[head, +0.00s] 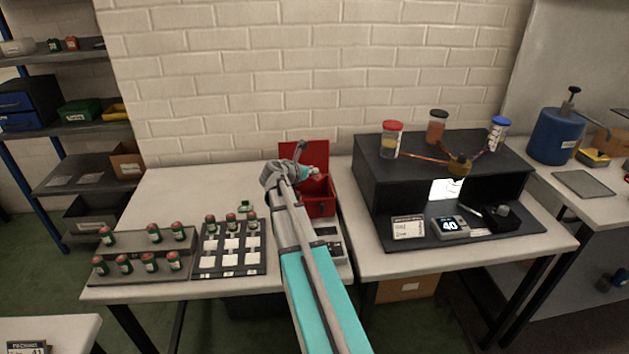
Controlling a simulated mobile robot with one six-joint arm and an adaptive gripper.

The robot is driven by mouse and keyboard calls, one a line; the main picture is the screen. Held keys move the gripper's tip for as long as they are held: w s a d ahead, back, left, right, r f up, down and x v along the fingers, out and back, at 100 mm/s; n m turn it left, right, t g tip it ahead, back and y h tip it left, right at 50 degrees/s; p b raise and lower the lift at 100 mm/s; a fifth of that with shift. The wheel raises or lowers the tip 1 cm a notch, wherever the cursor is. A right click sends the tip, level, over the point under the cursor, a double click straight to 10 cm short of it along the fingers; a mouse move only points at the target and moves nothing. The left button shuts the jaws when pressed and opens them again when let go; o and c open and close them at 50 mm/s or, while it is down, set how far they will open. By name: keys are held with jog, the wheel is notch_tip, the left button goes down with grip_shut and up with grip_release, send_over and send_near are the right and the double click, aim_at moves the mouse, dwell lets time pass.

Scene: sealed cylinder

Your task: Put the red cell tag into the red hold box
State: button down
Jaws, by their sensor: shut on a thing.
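The red hold box (321,209) stands on the left white table near the wall. Its red lid (296,150) is raised behind it. My gripper (317,174) is over the box opening, reaching in from the left, and is partly lost against the red. It is shut on a small reddish thing (319,171), which I take to be the red cell tag. Its shape and any writing are too small to read. My arm crosses in front of the box's left side and hides part of it.
Green red-capped cells stand in a rack (140,271) and at the back of a dark tray (212,268) on the left. A small scale (331,235) sits in front of the box. A black stand (372,181) with jars is at right.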

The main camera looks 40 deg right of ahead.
aim_at(314, 178)
jog(key=shift+s+d+f+b, duration=0.1)
jog(key=shift+d+f+b, duration=0.1)
jog(key=shift+f+b, duration=0.25)
jog(key=shift+s+d+f+b, duration=0.1)
jog(key=shift+d+f+b, duration=0.05)
jog(key=shift+f+b, duration=1.35)
jog(key=shift+f, duration=0.05)
jog(key=shift+f+b, duration=0.6)
jog(key=shift+b, duration=0.05)
jog(key=c, duration=0.8)
grip_release()
jog(key=shift+o, duration=0.2)
jog(key=shift+r, duration=0.2)
jog(key=shift+r+p, duration=0.65)
jog(key=shift+p, duration=0.2)
jog(key=p+v, duration=0.4)
jog(key=v, duration=0.8)
jog(key=shift+f, duration=0.2)
